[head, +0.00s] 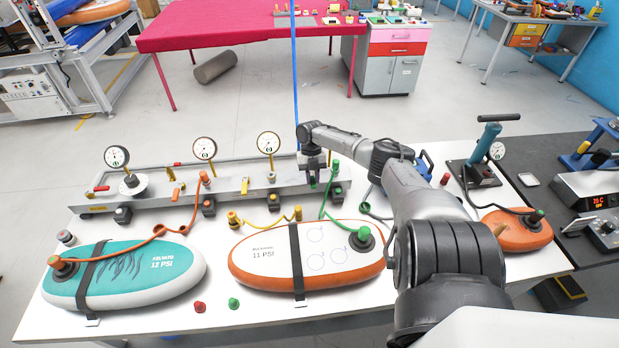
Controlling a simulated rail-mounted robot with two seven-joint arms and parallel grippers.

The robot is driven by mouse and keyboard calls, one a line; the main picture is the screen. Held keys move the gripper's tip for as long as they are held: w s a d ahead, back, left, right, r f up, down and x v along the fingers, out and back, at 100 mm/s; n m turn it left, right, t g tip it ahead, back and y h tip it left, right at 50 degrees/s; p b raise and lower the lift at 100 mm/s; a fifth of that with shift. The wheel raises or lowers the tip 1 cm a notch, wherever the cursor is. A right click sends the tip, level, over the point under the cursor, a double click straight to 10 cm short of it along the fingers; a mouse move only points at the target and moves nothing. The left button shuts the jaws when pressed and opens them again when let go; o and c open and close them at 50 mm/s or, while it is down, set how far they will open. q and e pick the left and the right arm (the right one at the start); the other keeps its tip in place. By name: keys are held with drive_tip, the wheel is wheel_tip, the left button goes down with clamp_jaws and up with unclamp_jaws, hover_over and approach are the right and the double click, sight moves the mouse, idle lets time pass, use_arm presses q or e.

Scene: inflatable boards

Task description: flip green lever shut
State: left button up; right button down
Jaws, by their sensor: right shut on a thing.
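The manifold (225,187) is a long grey rail along the back of the white table, with coloured levers along its front. My right gripper (313,176) points down at its right part and is shut on the green lever (313,184). Only a little of the lever shows under the fingers, so its exact angle is hard to tell. A green hose connector (335,166) stands just right of the gripper. Its green hose (324,209) runs down to the white-and-orange board (330,252). My left gripper is not in view.
Red (101,188), orange (175,194) and yellow (244,186) levers sit left along the rail, with round gauges (268,143) above. A teal board (150,268) lies front left. A hand pump (485,150) stands right. Red and green caps (234,303) lie in front.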

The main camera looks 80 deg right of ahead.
idle(0.4)
drive_tip(key=c, duration=1)
unclamp_jaws()
drive_tip(key=shift+b+v, duration=0.55)
drive_tip(key=shift+v, duration=6.4)
drive_tip(key=shift+f, duration=0.1)
